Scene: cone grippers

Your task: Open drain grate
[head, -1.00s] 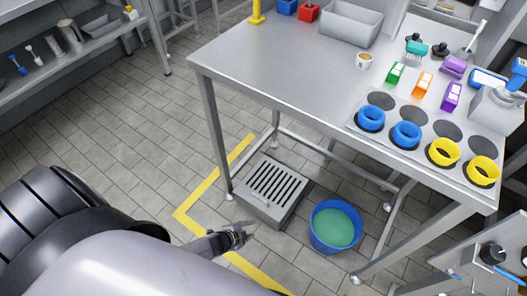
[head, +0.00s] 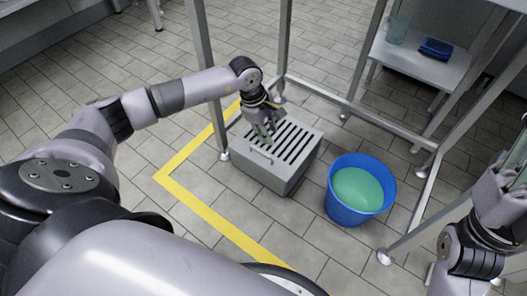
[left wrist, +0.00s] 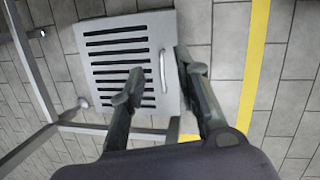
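The drain grate (head: 297,141) is a pale grey slotted plate on top of a grey box-shaped drain (head: 270,178) on the floor. It lies flat on the box. A small bar handle (head: 262,158) sits near its front edge; it also shows in the left wrist view (left wrist: 163,68). My left gripper (head: 266,140) points down over the grate near the handle. In the left wrist view its fingers (left wrist: 160,62) are spread apart, one on each side of the handle, with nothing held. Part of my right arm shows at the right edge; its fingertips cannot be seen.
A blue bucket (head: 343,201) with green contents stands right of the drain. Metal table legs (head: 201,80) and low crossbars (head: 318,97) surround the drain's back and sides. A yellow floor line (head: 205,213) runs in front. The tiled floor in front is clear.

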